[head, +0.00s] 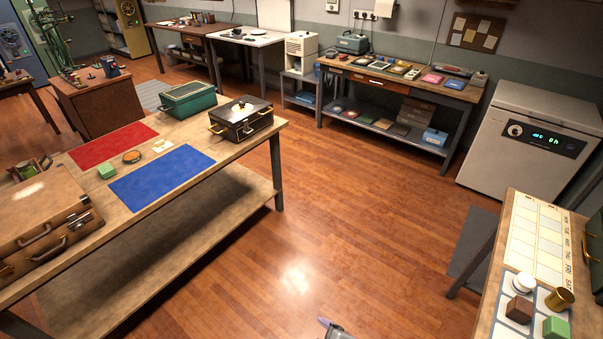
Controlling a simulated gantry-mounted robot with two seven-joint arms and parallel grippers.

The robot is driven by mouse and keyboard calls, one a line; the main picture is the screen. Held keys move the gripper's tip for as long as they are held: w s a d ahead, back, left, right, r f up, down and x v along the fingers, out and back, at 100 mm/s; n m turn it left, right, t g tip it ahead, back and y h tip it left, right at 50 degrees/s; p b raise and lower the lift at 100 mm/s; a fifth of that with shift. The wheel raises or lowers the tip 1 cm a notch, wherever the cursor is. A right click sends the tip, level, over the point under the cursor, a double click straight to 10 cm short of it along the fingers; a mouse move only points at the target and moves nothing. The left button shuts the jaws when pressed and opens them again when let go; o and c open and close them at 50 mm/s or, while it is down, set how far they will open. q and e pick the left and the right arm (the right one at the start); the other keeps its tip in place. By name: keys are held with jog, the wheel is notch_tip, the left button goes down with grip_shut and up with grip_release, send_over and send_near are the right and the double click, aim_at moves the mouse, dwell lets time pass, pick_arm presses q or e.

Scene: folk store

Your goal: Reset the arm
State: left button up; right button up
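A small grey piece with a dark purplish tip (334,328) shows at the bottom edge, right of the middle, over the bare floor. It slopes down to the right and looks like the end of my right gripper. Most of it is cut off by the frame, so whether it is open or shut cannot be seen. It touches nothing visible. My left gripper is not in view.
The left workbench (227,160) carries a brown suitcase (40,212), red mat (113,144), blue mat (162,179), green box (188,98) and black case (240,118). The right table (491,308) holds small blocks. Open wooden floor (330,210) lies between them.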

jog(key=s+d+r+m+g+h, duration=0.1)
jog(key=s+d+m+g+h, duration=0.3)
jog(key=s+d+m, duration=1.15)
notch_tip(320, 180, up, 30)
jog(key=s+d+n+p, duration=0.1)
jog(key=s+n+p, duration=0.1)
jog(key=p, duration=2.7)
jog(key=shift+d+f+n, duration=0.25)
jog(key=shift+d+n, duration=0.15)
jog(key=shift+n, duration=0.05)
